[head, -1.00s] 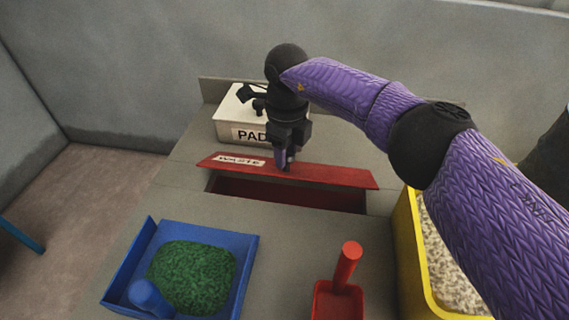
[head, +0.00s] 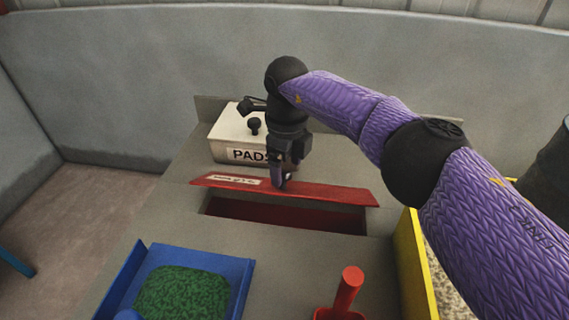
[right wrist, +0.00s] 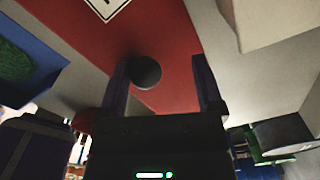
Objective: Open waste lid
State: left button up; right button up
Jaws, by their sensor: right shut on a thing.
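The red waste lid (head: 325,193) is tilted up over a dark red opening (head: 285,214) in the grey counter. Its white label (head: 235,180) is seen at a steep slant. My right gripper (head: 282,182) is at the middle of the lid, shut on its knob. In the right wrist view the round dark knob (right wrist: 145,72) shows between my fingers, against the red lid (right wrist: 165,35). In the head view the gripper hides the knob. My left gripper is not in view.
A white box marked PADS (head: 228,139) stands behind the lid. In front are a blue tray (head: 245,278) of green granules and a red scoop (head: 348,290). A yellow-walled bin (head: 415,265) is at the right. The counter left of the opening is clear.

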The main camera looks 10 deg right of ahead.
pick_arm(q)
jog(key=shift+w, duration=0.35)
pick_arm(e)
jog(key=shift+a, duration=0.1)
